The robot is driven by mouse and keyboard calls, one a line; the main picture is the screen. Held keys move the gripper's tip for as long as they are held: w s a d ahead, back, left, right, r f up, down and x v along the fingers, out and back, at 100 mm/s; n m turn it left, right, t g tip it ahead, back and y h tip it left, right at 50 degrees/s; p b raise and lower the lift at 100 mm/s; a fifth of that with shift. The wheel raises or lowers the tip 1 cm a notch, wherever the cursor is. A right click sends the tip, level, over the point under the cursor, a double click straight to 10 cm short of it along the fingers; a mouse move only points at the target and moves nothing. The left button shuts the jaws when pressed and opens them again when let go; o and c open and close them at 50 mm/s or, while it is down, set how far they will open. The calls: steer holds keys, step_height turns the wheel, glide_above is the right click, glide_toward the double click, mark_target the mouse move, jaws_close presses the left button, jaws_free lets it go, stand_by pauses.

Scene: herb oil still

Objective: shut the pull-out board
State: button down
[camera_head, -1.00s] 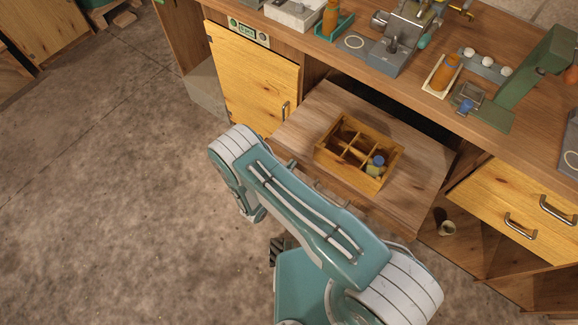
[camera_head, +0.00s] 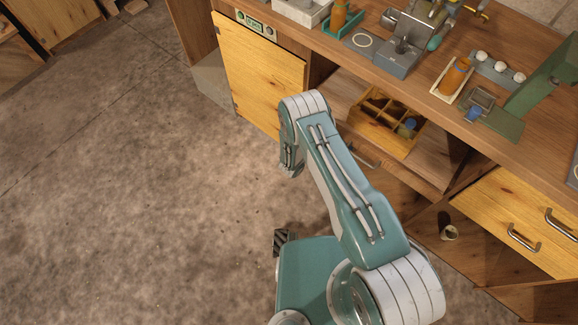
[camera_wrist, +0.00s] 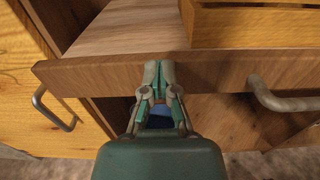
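The pull-out board (camera_head: 434,156) is under the counter, partly out, and carries a divided wooden crate (camera_head: 383,143). Its bare top and front edge (camera_wrist: 225,75) cross the wrist view, with a metal handle (camera_wrist: 275,101) right of my gripper. The handle also shows in the head view (camera_head: 364,156). My gripper (camera_wrist: 159,72) has its fingers together at the board's front edge, left of the handle. It appears to touch the edge and holds nothing that I can see. In the head view my arm hides the gripper and part of the board.
A yellow cupboard door (camera_head: 262,75) is left of the board, and yellow drawers (camera_head: 520,210) are right of it. Bottles and apparatus stand on the counter (camera_head: 425,95). The floor at left is clear.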

mark_target(336, 115)
steer(key=x, duration=0.6)
steer(key=shift+w, duration=0.15)
steer(key=shift+d+r, duration=0.1)
steer(key=shift+d, duration=0.05)
steer(key=shift+a, duration=0.35)
steer(key=v, duration=1.4)
steer(key=shift+d, duration=0.15)
